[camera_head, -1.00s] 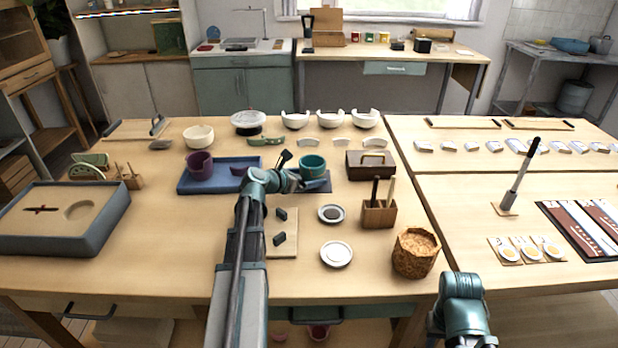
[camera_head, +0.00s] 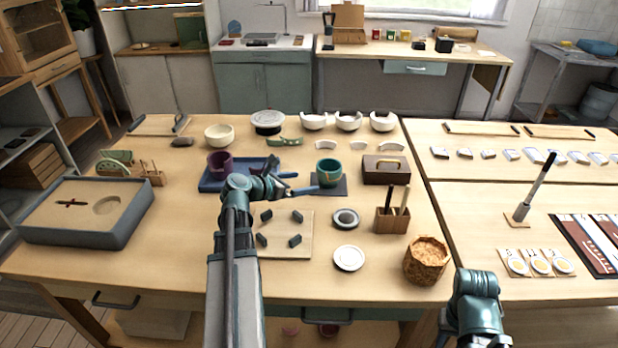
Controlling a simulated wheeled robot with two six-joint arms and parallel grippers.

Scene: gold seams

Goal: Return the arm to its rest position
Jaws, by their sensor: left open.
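My left arm (camera_head: 235,245) reaches in from the bottom over the table. Its teal gripper (camera_head: 290,182) is open, with nothing seen between its fingers. It points right, in front of the blue tray (camera_head: 210,186) and left of a teal cup (camera_head: 328,172) on a dark mat. I cannot tell its exact height above the table. My right arm (camera_head: 476,300) shows only as a teal joint at the bottom right. Its gripper is not seen.
A purple cup (camera_head: 219,163) stands in the blue tray. A pale board with dark blocks (camera_head: 285,247) lies just right of my left forearm. A white dish (camera_head: 349,258), cork-like pot (camera_head: 427,261) and wooden tool holder (camera_head: 392,219) stand further right. A grey sand tray (camera_head: 88,235) is left.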

